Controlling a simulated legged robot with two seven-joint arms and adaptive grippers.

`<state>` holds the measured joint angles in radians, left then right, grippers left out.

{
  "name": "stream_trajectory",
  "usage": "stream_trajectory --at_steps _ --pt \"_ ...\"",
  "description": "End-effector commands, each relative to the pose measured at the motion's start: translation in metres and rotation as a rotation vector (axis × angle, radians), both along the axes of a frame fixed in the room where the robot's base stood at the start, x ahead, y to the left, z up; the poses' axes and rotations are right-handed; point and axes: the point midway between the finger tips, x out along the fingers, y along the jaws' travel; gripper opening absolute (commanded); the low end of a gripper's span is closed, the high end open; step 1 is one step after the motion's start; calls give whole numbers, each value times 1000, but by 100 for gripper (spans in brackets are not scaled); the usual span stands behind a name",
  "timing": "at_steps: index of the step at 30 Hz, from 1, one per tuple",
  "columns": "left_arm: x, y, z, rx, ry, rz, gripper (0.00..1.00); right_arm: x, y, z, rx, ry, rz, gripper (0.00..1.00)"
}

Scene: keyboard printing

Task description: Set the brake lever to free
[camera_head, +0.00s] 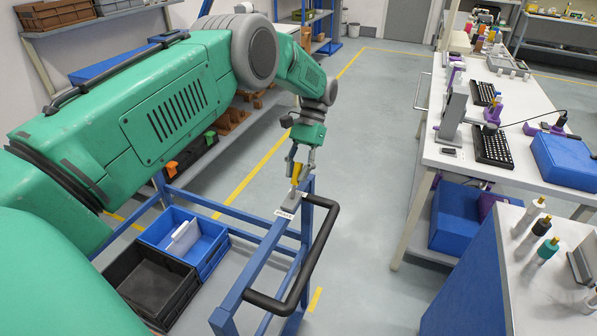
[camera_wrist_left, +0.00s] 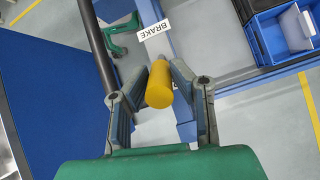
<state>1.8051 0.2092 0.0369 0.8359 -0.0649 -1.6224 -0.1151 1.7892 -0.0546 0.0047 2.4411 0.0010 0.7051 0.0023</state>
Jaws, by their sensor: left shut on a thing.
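The brake lever has a yellow handle (camera_head: 296,172) and sits on a grey base (camera_head: 291,202) on top of the blue cart frame (camera_head: 262,252). My left gripper (camera_head: 300,165) is above the base, shut on the yellow handle, which stands about upright in the head view. In the left wrist view the yellow handle (camera_wrist_left: 159,84) lies between the fingertips of my left gripper (camera_wrist_left: 161,75), and a white label reading BRAKE (camera_wrist_left: 153,30) shows just beyond it. My right gripper is in neither view.
A black push handle (camera_head: 322,245) curves out on the cart's right. A blue crate (camera_head: 185,242) and a black crate (camera_head: 150,283) stand at the cart's left. A white workbench (camera_head: 470,165) with keyboards stands to the right. Grey floor between cart and bench is clear.

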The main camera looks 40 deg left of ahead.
Motion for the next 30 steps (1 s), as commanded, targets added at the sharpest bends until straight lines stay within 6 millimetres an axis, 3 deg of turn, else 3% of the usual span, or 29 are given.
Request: stream_trajectory --at_steps 1,3,14,30 --pt "-2 0 -4 0 6 -1 23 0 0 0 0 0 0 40" --pt "-2 0 -4 0 6 -1 39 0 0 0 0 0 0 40" --pt "-2 0 4 0 0 0 39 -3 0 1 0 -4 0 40" --pt "1 1 89 0 4 0 39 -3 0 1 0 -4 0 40"
